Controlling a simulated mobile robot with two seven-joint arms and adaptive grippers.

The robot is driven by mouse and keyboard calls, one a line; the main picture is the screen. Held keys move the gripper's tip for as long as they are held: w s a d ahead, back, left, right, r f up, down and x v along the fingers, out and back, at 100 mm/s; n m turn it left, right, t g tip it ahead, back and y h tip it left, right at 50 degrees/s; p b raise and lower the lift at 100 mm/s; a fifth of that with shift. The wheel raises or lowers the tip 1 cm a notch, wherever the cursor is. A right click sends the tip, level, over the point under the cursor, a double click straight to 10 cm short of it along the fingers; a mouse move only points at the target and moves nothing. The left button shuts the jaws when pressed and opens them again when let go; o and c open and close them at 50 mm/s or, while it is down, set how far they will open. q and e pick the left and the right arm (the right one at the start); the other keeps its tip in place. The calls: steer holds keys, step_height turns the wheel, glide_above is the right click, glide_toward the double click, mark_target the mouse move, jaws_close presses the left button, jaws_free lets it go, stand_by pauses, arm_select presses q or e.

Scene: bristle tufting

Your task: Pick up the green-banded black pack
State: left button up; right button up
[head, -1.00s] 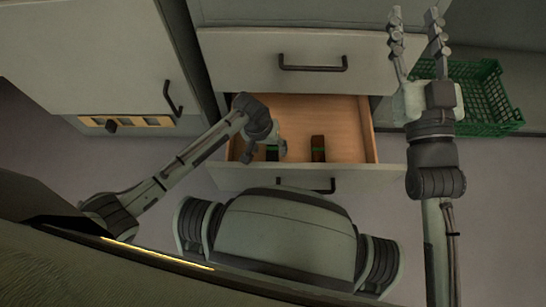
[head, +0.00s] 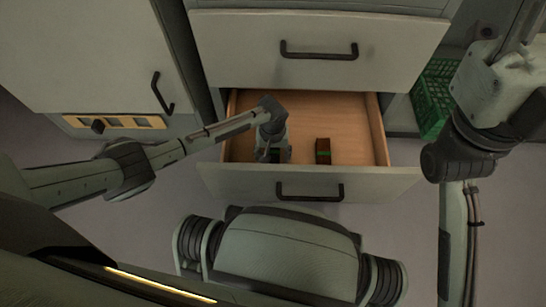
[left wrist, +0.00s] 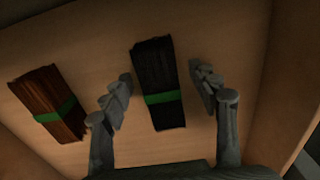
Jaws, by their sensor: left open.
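In the left wrist view the black pack (left wrist: 156,70) lies on the drawer floor, with a green band (left wrist: 162,98) around it. My left gripper (left wrist: 162,82) is open, with one finger on each side of the pack and a gap showing on both sides. In the head view my left gripper (head: 271,152) points down into the open drawer and hides most of the black pack. The fingers of my right gripper are outside the head view; only its arm shows at the right.
A brown pack (head: 323,151) with a green band lies to the right in the drawer (head: 350,110); in the left wrist view it is at the left (left wrist: 40,90). The drawer walls surround both packs. A green crate (head: 431,98) stands at the right.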

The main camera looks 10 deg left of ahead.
arm_select(q)
steer(key=shift+f, duration=0.3)
steer(key=shift+c, duration=0.6)
steer(key=shift+r, duration=0.1)
steer(key=c, duration=1.2)
